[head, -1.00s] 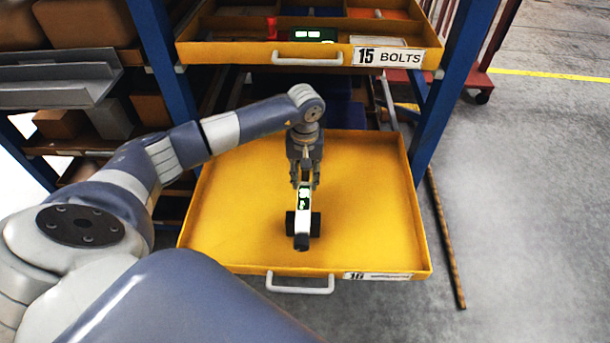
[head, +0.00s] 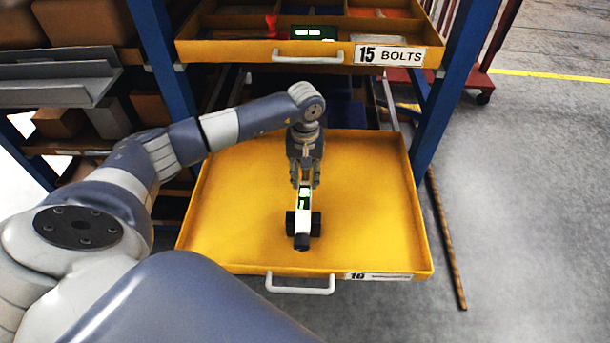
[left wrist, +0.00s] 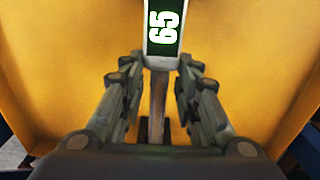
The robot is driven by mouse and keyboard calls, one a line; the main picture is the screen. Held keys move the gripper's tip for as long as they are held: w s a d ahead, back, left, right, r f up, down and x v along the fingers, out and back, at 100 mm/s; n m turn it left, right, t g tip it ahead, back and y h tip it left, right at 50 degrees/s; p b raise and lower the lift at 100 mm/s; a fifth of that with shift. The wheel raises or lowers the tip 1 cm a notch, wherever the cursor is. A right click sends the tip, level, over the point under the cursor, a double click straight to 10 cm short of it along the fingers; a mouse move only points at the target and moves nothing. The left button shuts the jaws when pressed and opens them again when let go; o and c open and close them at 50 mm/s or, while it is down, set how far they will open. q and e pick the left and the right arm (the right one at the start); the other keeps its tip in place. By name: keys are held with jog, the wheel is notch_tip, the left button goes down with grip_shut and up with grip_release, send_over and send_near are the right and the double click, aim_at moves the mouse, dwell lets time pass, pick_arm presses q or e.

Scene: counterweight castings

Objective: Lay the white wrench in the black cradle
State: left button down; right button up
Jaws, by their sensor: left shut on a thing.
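The white wrench (head: 303,222) points toward the front of the yellow drawer, with a dark front end and a green label. The label reads 65 in the left wrist view, where the wrench (left wrist: 162,62) runs out between the fingers. My left gripper (head: 305,184) points down over the drawer, shut on the rear part of the wrench. The black cradle (head: 316,225) shows as dark blocks on both sides of the wrench, near the drawer's middle. The wrench crosses over it; I cannot tell whether they touch. My right gripper is out of view.
The yellow drawer (head: 376,200) has raised walls and is otherwise bare. Above and behind it is drawer 15 BOLTS (head: 228,52), holding a green object (head: 313,33) and a red one. Blue posts (head: 440,110) flank the drawers.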

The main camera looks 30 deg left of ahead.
pick_arm(q)
jog(key=shift+w+r, duration=0.1)
dwell(0.4)
jog(key=shift+f+b, duration=0.3)
jog(key=shift+f, duration=0.1)
jog(key=shift+f, duration=0.2)
dwell(0.3)
jog(key=shift+f+b, duration=0.35)
jog(key=shift+b, duration=0.25)
jog(key=shift+f+b, duration=0.6)
jog(key=shift+f, duration=0.05)
